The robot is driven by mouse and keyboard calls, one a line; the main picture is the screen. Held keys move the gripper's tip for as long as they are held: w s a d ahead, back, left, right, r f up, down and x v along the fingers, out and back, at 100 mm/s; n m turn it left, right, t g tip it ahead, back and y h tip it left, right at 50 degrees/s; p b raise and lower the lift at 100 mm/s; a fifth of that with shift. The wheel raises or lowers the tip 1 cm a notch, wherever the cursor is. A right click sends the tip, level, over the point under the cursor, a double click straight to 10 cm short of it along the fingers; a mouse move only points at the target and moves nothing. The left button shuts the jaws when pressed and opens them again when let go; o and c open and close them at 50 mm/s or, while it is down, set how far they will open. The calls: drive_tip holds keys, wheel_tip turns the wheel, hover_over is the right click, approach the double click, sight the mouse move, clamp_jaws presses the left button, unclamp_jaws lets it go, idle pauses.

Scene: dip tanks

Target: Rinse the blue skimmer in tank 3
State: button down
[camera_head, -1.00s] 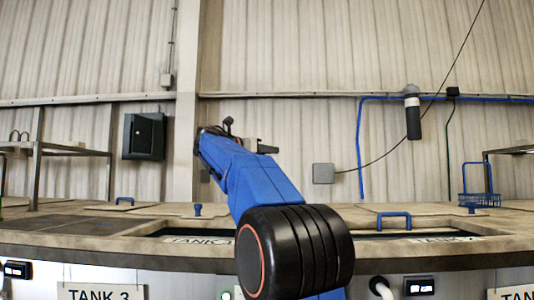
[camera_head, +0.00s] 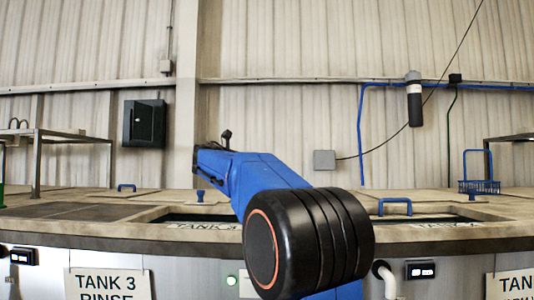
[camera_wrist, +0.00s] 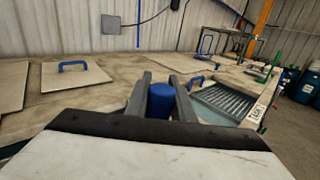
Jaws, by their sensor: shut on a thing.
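My gripper (camera_wrist: 160,100) is shut on a blue upright piece (camera_wrist: 161,101), seen between its two grey fingers in the wrist view. It looks like the blue skimmer's handle; the rest of the skimmer is hidden below. In the head view my blue arm hides the gripper. The tank 3 sign (camera_head: 106,283), with RINSE under it, hangs on the front at lower left. The tank 3 rim label (camera_head: 207,226) is in front of a dark tank opening (camera_head: 190,217), partly behind my arm.
A blue wire basket (camera_head: 479,187) stands at the right. Blue-handled lids (camera_head: 395,206) lie on the counter. A metal grating (camera_wrist: 221,101) lies right of my fingers in the wrist view. A metal rack (camera_head: 60,135) stands at the left.

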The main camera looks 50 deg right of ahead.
wheel_tip(320, 180, down, 11)
drive_tip(key=shift+r, duration=0.2)
idle(0.5)
drive_tip(key=shift+s+d, duration=0.1)
drive_tip(key=shift+s, duration=0.05)
drive_tip(key=shift+w, duration=0.2)
idle(1.9)
drive_tip(key=shift+a, duration=0.25)
idle(1.8)
